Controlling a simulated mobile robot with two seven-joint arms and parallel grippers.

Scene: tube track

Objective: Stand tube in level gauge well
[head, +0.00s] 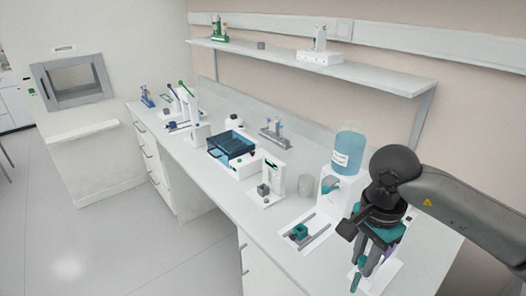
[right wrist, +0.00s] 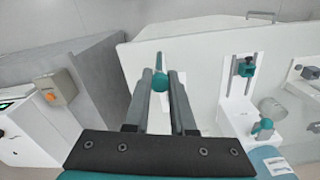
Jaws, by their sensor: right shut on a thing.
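My right gripper (head: 362,272) is at the lower right in the head view, near the front edge of the bench. It is shut on a teal tube (head: 355,282). In the right wrist view the tube (right wrist: 160,80) shows between the two fingers, its rounded teal part toward their tips. Much of the tube is hidden by the fingers. A white plate (head: 394,267) with a purple part lies partly hidden behind the gripper; I cannot tell whether it is the level gauge. No well can be made out clearly. My left gripper is not in view.
A rail fixture with a teal block (head: 300,231) stands left of the gripper. Behind it are a blue bottle (head: 349,152) on a white stand and a grey cup (head: 305,185). A blue tray (head: 231,144) and several devices stand farther along the bench. A shelf (head: 300,55) runs above.

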